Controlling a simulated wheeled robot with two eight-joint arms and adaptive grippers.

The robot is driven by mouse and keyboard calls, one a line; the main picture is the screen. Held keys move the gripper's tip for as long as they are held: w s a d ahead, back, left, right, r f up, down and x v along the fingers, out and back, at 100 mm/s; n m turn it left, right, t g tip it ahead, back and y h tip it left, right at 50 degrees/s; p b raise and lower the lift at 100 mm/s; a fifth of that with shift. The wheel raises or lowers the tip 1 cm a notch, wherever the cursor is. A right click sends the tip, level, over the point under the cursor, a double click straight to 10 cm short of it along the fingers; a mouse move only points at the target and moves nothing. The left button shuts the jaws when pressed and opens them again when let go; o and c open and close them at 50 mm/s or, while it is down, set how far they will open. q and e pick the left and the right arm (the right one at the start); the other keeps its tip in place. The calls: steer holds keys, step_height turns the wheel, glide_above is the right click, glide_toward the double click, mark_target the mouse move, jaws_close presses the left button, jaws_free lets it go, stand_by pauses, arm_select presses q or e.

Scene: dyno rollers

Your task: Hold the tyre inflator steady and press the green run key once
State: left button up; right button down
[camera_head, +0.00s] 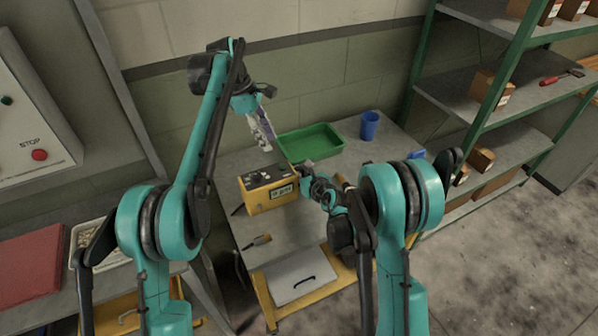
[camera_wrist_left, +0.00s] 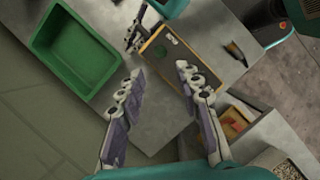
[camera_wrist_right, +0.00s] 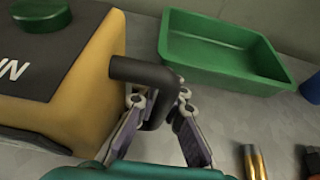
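The tyre inflator (camera_head: 268,192) is a yellow box with a dark top panel on the workbench. It also shows in the left wrist view (camera_wrist_left: 205,78). A round green key (camera_wrist_right: 42,14) stands on its top in the right wrist view, and shows in the left wrist view (camera_wrist_left: 160,51). My right gripper (camera_wrist_right: 160,98) is shut around the inflator's bent black handle (camera_wrist_right: 142,72). My left gripper (camera_head: 266,138) is open and empty, above and behind the inflator. Its fingers also show in the left wrist view (camera_wrist_left: 160,72), apart from the box.
A green tray (camera_head: 312,143) lies behind the inflator, with a blue cup (camera_head: 369,126) to its right. A small dark tool (camera_head: 258,241) lies in front on the bench (camera_head: 232,165). Green-framed shelves (camera_head: 470,90) stand at the right.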

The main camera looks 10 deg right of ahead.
arm_select(q)
jaws_close()
stand_by(1.2)
